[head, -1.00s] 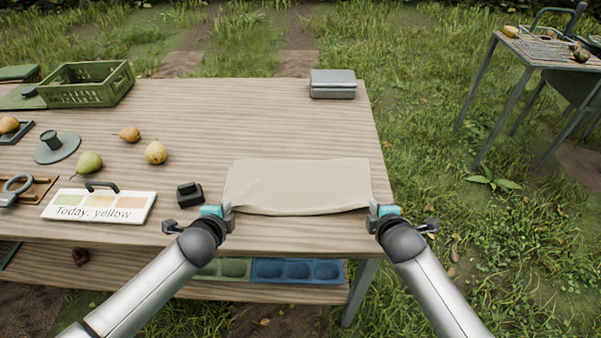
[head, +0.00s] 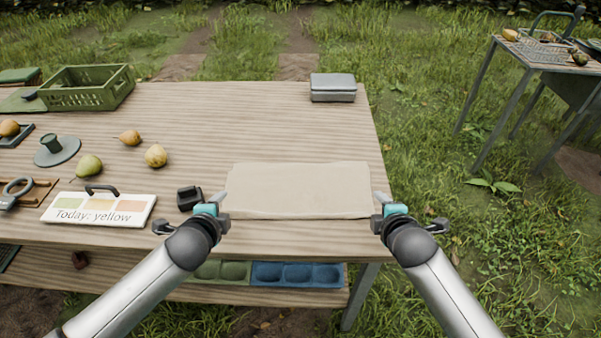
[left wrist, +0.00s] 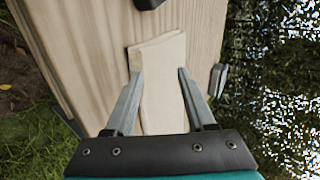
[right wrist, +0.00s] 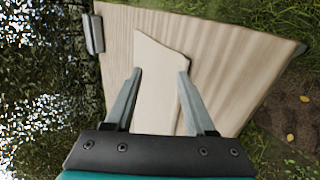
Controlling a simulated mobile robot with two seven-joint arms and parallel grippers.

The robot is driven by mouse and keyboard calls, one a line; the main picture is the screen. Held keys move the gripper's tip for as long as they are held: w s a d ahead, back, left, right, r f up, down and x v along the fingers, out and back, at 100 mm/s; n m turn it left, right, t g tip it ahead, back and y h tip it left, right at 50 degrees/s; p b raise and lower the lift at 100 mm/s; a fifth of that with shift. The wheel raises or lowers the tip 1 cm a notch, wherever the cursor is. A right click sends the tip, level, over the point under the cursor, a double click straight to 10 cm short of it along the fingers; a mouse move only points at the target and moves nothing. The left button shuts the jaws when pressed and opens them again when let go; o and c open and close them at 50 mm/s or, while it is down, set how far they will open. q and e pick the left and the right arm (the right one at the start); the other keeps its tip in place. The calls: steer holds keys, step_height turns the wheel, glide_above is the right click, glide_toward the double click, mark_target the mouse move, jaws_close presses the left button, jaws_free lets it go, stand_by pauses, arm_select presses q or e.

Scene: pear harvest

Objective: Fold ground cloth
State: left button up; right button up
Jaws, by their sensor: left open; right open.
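The beige ground cloth (head: 298,190) lies flat near the front right of the wooden table, as a wide rectangle with its long side left to right. My left gripper (head: 221,200) is at its left end and my right gripper (head: 378,202) is at its right end. In the left wrist view the cloth (left wrist: 163,85) shows between the open fingers of my left gripper (left wrist: 160,73). In the right wrist view the cloth (right wrist: 155,90) shows between the open fingers of my right gripper (right wrist: 159,72). Neither gripper holds it.
A black block (head: 188,197) stands just left of my left gripper. A sign reading "Today: yellow" (head: 98,208), several pears (head: 155,156) and a green crate (head: 87,88) are on the left. A grey case (head: 333,88) sits at the back right. The table's middle back is clear.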

arm_select(q)
steer(key=s+r, duration=0.4)
steer(key=r, duration=0.1)
steer(key=shift+s+r, duration=0.2)
steer(key=shift+s, duration=0.05)
arm_select(e)
steer(key=s+r, duration=0.4)
steer(key=r, duration=0.1)
steer(key=shift+s+r, duration=0.2)
steer(key=shift+s, duration=0.05)
